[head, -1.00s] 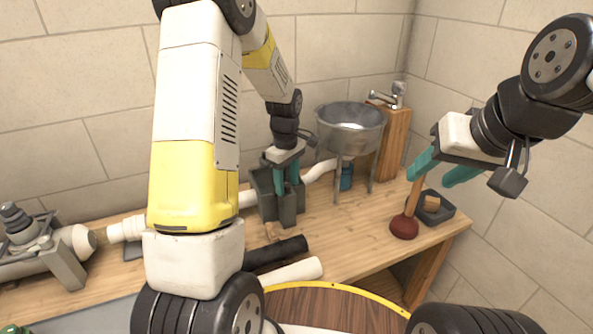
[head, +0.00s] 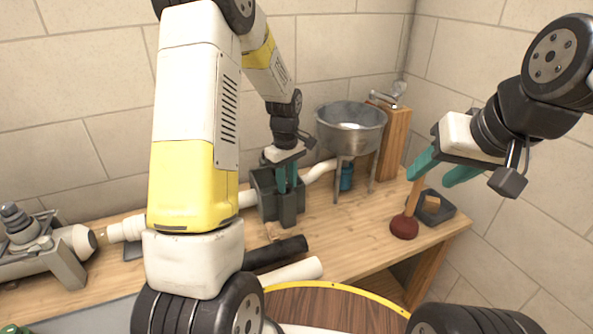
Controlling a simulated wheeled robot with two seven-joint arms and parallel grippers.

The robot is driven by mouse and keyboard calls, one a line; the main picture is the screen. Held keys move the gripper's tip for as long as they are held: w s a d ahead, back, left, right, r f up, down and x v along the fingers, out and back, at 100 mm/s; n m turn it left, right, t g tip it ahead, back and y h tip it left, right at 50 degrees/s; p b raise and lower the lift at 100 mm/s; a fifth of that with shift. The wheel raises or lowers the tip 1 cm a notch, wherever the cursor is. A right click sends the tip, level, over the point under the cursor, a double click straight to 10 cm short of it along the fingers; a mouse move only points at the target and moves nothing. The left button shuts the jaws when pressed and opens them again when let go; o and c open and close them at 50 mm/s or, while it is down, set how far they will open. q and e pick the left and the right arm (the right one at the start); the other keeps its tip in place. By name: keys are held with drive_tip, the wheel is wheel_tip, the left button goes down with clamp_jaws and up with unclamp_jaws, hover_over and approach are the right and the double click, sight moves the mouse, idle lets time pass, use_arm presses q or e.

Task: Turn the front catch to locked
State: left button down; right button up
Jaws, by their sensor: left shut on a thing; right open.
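A dark grey open-topped holder (head: 267,207) stands on the bench at the pipe run, left of the metal basin. My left gripper (head: 287,186) points down into it, with its teal fingers close together and shut on a small part there. That part is hidden by the fingers and the holder walls, so I cannot make out the front catch or its position. My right gripper (head: 436,174) is open in the air at the right, in front of the plunger's wooden handle.
The metal basin (head: 350,128) on legs and a wooden post (head: 394,140) with a tap stand behind. Black (head: 274,254) and white (head: 293,271) pipes lie in front. A grey fixture (head: 62,262) is far left.

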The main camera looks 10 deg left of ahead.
use_arm(q)
drive_tip(key=m, duration=1.2)
drive_tip(key=shift+a, duration=0.1)
drive_tip(key=shift+m, duration=2.2)
drive_tip(key=c, duration=1.1)
unclamp_jaws()
drive_tip(key=shift+r, duration=0.1)
